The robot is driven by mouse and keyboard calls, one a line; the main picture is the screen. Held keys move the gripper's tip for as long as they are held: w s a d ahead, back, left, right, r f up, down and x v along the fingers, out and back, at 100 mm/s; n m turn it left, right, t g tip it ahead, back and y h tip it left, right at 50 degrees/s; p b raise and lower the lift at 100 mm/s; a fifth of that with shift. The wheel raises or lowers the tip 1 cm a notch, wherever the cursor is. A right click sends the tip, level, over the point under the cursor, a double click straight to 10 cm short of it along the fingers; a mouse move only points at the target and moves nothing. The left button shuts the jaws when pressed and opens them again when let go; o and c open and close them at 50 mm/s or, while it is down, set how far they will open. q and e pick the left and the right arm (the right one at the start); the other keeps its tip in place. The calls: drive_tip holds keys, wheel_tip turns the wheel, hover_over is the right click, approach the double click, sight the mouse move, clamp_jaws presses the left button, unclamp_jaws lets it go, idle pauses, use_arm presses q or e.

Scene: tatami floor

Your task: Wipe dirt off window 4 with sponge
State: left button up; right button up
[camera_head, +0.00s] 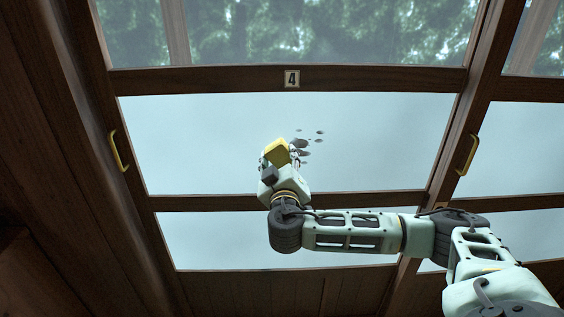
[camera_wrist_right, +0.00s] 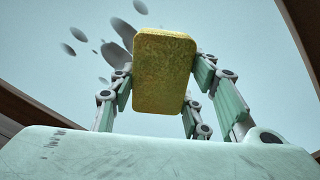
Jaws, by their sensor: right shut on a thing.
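Window 4 is a pale frosted pane (camera_head: 200,140) in a dark wooden frame, under a plate marked 4 (camera_head: 292,79). Several dark grey dirt spots (camera_head: 302,144) lie on the pane right of its middle; they also show in the right wrist view (camera_wrist_right: 124,32). My right gripper (camera_head: 272,160) is shut on a yellow sponge (camera_head: 277,152). The sponge (camera_wrist_right: 164,70) sits between the fingers in the right wrist view, in front of the pane and beside the spots, covering part of that area. I cannot tell whether it touches the pane. My left gripper is not in view.
A yellow handle (camera_head: 119,151) is on the left frame post and another (camera_head: 467,155) is on the right one. Wooden bars cross above and below the pane. Clear glass with trees behind is above.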

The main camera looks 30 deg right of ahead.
drive_tip(key=shift+w+d, duration=0.15)
drive_tip(key=shift+w, duration=0.1)
